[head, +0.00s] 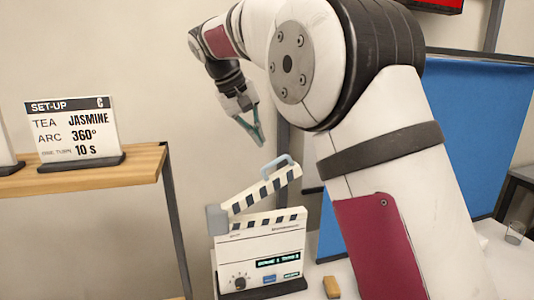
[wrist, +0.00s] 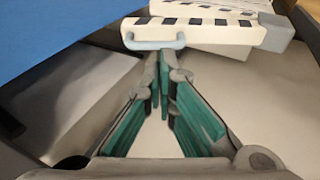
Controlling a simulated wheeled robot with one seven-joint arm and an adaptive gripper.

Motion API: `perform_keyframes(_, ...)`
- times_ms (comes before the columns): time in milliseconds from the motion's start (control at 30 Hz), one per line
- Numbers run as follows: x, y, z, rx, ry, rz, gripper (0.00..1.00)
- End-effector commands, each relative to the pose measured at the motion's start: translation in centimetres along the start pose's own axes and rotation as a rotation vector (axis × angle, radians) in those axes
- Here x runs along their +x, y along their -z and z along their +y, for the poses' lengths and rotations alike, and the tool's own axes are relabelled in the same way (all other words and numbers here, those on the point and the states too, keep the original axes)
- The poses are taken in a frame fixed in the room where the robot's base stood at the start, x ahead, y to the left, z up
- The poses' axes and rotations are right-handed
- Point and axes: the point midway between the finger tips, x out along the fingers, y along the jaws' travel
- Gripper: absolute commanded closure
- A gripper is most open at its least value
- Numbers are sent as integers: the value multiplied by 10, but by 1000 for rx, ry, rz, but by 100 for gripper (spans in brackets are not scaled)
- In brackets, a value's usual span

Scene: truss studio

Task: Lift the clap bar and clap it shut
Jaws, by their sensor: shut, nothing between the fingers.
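The clapperboard (head: 262,250) stands upright on the white table in the head view. Its striped clap bar (head: 263,190) is tilted up at an angle, hinged at the left, with a gap above the lower striped edge. A pale blue handle (head: 277,166) sits on top of the bar near its free end. My gripper (head: 262,143) is shut and empty, above and left of the handle in the head view. In the wrist view, the green-padded fingers (wrist: 165,55) meet just below the handle (wrist: 153,42) in the picture; I cannot tell whether they touch it.
A wooden shelf (head: 140,172) with a set-up sign (head: 75,133) stands at the left. A small tan block (head: 331,287) lies right of the clapperboard. A blue panel (head: 480,130) is behind my arm. A small glass (head: 515,232) stands at the far right.

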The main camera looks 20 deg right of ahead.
Motion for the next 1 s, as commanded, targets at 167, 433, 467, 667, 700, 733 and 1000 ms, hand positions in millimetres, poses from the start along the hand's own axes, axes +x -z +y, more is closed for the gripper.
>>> perform_keyframes(167, 33, -2, 1, 0, -1, -5, 100)
perform_keyframes(433, 63, -1, 0, 0, 0, -1, 100)
perform_keyframes(467, 65, -1, 0, 0, 0, -1, 100)
perform_keyframes(667, 69, 0, 0, 0, 0, 0, 100)
perform_keyframes(700, 69, 0, 0, 0, 0, 0, 100)
perform_keyframes(733, 69, 0, 0, 0, 0, 0, 100)
perform_keyframes(1000, 72, -1, 2, 5, 14, -1, 100)
